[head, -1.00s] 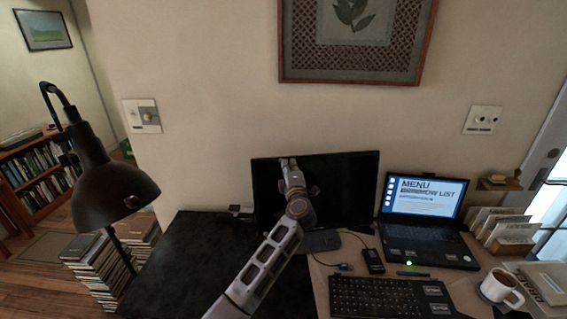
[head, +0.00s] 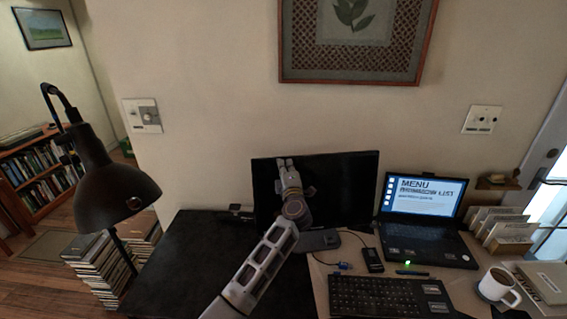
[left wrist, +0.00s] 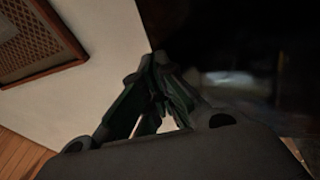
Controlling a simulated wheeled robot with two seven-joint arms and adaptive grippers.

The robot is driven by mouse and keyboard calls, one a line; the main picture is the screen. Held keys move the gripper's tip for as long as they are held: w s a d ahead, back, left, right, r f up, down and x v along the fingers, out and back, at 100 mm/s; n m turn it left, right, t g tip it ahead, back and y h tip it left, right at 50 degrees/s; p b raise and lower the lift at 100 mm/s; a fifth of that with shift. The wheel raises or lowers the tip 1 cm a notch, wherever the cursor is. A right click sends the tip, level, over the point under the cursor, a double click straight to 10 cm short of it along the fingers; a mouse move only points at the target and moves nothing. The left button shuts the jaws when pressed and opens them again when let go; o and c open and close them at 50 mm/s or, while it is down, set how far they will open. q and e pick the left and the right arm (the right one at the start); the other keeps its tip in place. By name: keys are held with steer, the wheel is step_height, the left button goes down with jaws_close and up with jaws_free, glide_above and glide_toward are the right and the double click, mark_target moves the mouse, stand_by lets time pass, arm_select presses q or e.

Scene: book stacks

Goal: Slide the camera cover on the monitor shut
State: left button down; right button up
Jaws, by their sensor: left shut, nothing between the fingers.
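The black monitor (head: 345,185) stands against the wall at the back of the desk. My left gripper (head: 284,163) is at the monitor's top edge, left of its middle, in front of the screen. It is shut with nothing between its fingers. In the left wrist view the fingers (left wrist: 158,62) come together by the dark screen (left wrist: 245,65), near its corner or edge; whether they touch it I cannot tell. I cannot make out the camera cover; it is too small or hidden by the gripper. My right gripper is not in view.
An open laptop (head: 425,198) stands right of the monitor. A keyboard (head: 385,297), a small black device (head: 373,260) and a white mug (head: 498,286) are in front. A black lamp (head: 105,185) stands at the left. The dark desk top (head: 190,265) at left is clear.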

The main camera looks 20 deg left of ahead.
arm_select(q)
steer(key=shift+s+a+p, duration=0.3)
steer(key=shift+a+p, duration=0.1)
steer(key=shift+a, duration=0.1)
stand_by(0.5)
steer(key=shift+s+d, duration=0.1)
steer(key=s+d+r+p, duration=0.1)
steer(key=s+d+p, duration=0.2)
steer(key=s+d, duration=0.1)
steer(key=shift+s+p, duration=0.4)
steer(key=shift+s, duration=0.35)
stand_by(0.5)
stand_by(0.4)
